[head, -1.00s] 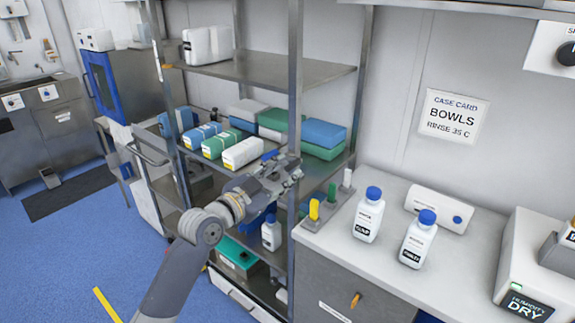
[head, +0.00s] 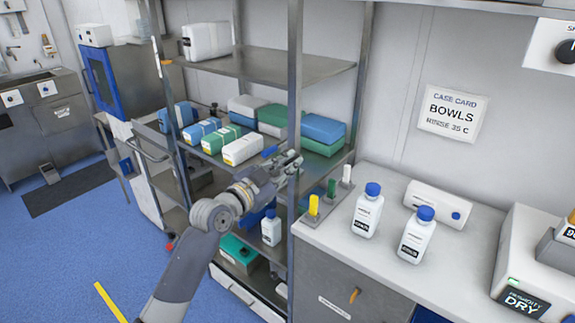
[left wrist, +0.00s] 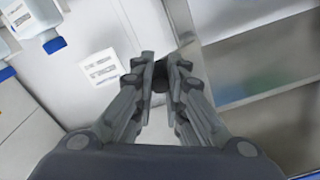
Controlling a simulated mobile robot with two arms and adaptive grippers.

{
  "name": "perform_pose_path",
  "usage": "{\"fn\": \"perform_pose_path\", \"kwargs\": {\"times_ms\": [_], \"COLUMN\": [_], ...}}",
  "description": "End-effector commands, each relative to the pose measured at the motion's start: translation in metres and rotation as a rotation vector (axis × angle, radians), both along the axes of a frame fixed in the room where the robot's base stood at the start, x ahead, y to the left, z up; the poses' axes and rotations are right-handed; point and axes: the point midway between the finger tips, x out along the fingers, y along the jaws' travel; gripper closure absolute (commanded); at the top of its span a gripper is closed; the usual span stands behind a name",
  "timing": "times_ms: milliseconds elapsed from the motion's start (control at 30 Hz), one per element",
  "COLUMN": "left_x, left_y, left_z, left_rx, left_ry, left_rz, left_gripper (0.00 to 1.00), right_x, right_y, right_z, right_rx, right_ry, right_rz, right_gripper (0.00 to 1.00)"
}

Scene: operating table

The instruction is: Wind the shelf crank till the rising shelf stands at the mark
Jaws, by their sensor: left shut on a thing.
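My left gripper (head: 290,164) is at the front right post of the steel shelf rack. In the left wrist view its two fingers (left wrist: 163,78) are closed around a dark round knob, the crank handle (left wrist: 179,66). In the head view the gripper hides most of the crank. The middle shelf (head: 208,158) bears blue, green and white boxes, and its right front part is behind the gripper. A small orange mark (head: 166,62) shows on the rack's left front post, above the loaded shelf. My right gripper is not in view.
A counter (head: 325,235) at the right holds two blue-capped bottles (head: 367,212), a stand with coloured pegs (head: 314,207) and a dryer box (head: 520,270). A fixed upper shelf (head: 270,68) bears a white container (head: 207,40). Blue floor (head: 60,270) is free at the left.

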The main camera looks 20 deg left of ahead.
Motion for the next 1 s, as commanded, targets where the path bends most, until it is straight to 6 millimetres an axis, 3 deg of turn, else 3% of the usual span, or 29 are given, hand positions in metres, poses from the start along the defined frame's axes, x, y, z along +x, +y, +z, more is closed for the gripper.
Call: {"fn": "perform_pose_path", "kwargs": {"times_ms": [367,1000], "left_x": [0.001,0.006], "left_y": [0.002,0.015], "left_z": [0.007,0.029], "left_rx": [-0.119,-0.672], "left_ry": [0.047,0.245], "left_rz": [0.0,0.001], "left_gripper": [1.0,1.0], "right_x": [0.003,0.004], "right_y": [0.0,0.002], "right_z": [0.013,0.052], "right_rx": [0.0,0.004], "right_ry": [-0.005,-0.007], "right_rz": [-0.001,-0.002], "right_gripper": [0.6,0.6]}}
